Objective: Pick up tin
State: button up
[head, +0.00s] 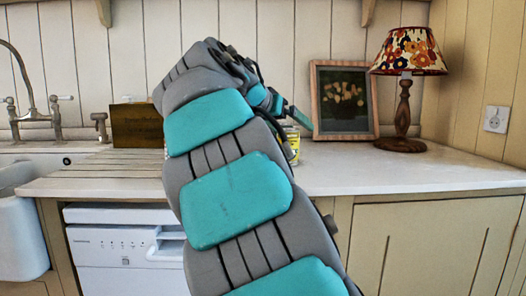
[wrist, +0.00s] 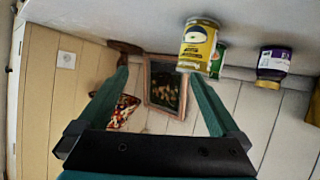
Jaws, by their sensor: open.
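A yellow tin (wrist: 198,46) with a pale label stands on the counter, and the wrist view shows it upside down. It is beyond the tip of the right-hand finger, not between the fingers. In the head view only a yellow sliver of the tin (head: 294,143) shows behind my arm. My gripper (wrist: 158,76) is open, with nothing between its teal fingers. In the head view one teal finger (head: 291,113) shows past my arm; the rest is hidden.
A green can (wrist: 218,61) stands close behind the tin, and a dark jar (wrist: 272,66) stands to its right in the wrist view. A framed picture (head: 344,100) leans on the wall beside a lamp (head: 404,110). The counter (head: 430,170) is clear at front right.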

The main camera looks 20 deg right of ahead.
aim_at(285, 130)
jog(key=w, duration=0.2)
jog(key=w+f+m+h, duration=0.1)
jog(key=w, duration=0.2)
jog(key=w+d+m+b, duration=0.1)
jog(key=w, duration=0.2)
jog(key=shift+w+f+h, duration=0.1)
jog(key=shift+f+h, duration=0.15)
jog(key=shift+h, duration=0.05)
jog(key=shift+w+d+f, duration=0.15)
jog(key=shift+w+f, duration=0.1)
jog(key=shift+w, duration=0.3)
jog(key=shift+r+p+x, duration=0.2)
jog(key=shift+p+x, duration=0.35)
jog(key=shift+x, duration=3.4)
jog(key=shift+w, duration=0.15)
grip_shut()
